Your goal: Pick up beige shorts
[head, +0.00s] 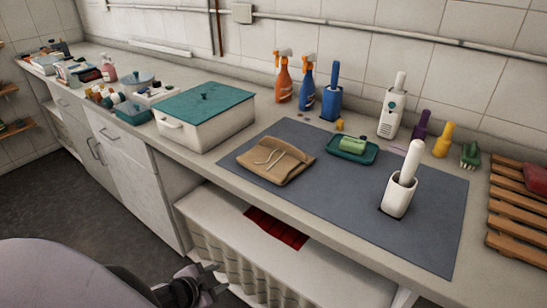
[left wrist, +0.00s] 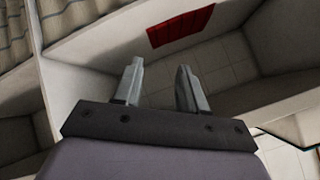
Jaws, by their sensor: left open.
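The beige shorts (head: 275,160) lie folded on the left part of a grey mat (head: 330,215) on the counter, with a pale drawstring on top. My left gripper (head: 212,278) is low at the bottom of the head view, in front of the counter and well below the shorts. It is open and empty. In the left wrist view its two fingers (left wrist: 160,85) are spread apart, with the shelf space under the counter beyond them. The shorts do not show in the left wrist view. My right gripper is in neither view.
A white box with a teal lid (head: 205,100) stands left of the shorts. A green tray with a roll (head: 352,147) and a white holder (head: 399,190) stand to their right. Spray bottles (head: 283,80) stand behind. A red cloth-like patch (head: 277,230) lies on the shelf below.

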